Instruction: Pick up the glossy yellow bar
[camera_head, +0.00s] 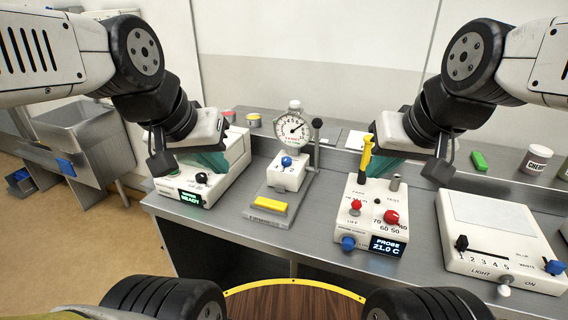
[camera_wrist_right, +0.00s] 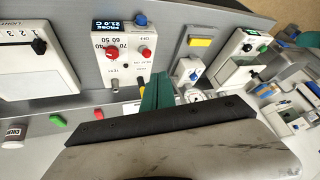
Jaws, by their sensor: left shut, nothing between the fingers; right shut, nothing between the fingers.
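A glossy yellow bar (camera_head: 271,204) lies flat on the grey base plate (camera_head: 292,221) of the dial gauge stand, in front of its white block. It also shows in the right wrist view (camera_wrist_right: 200,42). My left gripper (camera_head: 208,163) has teal fingers, shut and empty, above the white box left of the bar. My right gripper (camera_head: 392,163) is shut and empty, behind and above the white probe box, right of the bar. Its teal fingers show in the right wrist view (camera_wrist_right: 157,90). Both grippers are apart from the bar.
The dial gauge (camera_head: 293,128) and its black-knobbed lever (camera_head: 317,124) rise behind the bar. A white box with a green display (camera_head: 191,197) is at left, a light box (camera_head: 497,235) at right. Bench in front is narrow.

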